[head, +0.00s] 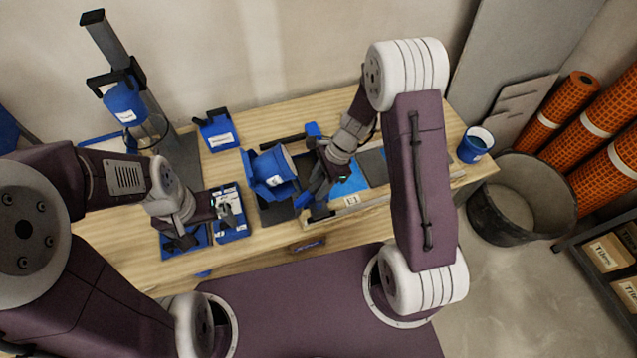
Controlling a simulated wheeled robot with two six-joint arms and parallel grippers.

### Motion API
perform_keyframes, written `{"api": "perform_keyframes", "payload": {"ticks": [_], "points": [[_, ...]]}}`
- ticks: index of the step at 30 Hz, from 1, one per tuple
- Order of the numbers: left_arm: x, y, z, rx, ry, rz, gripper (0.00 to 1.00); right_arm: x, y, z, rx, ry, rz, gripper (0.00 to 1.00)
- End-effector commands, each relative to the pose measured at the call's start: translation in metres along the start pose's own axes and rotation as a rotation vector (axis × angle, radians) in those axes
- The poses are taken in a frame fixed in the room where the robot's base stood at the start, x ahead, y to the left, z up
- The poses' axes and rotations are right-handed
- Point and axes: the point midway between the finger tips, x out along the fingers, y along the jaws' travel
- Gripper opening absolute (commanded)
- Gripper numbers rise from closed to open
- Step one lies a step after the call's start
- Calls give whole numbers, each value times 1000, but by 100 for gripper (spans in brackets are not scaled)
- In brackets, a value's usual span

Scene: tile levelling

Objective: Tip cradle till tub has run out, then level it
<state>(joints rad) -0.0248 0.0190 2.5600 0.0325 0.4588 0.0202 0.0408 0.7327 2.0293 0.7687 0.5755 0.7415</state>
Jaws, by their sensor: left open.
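A blue cradle (252,178) stands mid-table and holds a blue tub (271,166) with a white label. The tub lies tilted, its pale rim toward the right. My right gripper (312,203) is just right of the cradle, at a blue bar-like part. Its fingers are dark and partly hidden by the wrist, so I cannot tell whether they are closed on it. My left gripper (200,232) is open over the blue trays at the table's front left, apart from the cradle. Whether anything flows from the tub is not visible.
A dark stand with a blue container (124,103) rises at the back left. A blue holder (217,130) sits behind the cradle. A blue cup (475,145) stands at the right table end. A black bucket (480,215) is on the floor, beside orange rolls (566,110).

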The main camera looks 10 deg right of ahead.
Motion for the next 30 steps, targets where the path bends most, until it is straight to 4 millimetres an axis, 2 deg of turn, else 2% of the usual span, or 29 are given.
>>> {"api": "perform_keyframes", "payload": {"ticks": [1,4,30], "points": [[0,0,0,0,0,0,100,0,0,0,0,0,0,28],[0,0,0,0,0,0,100,0,0,0,0,0,0,0],[0,0,0,0,0,0,100,-1,0,0,-1,-1,1,0]]}}
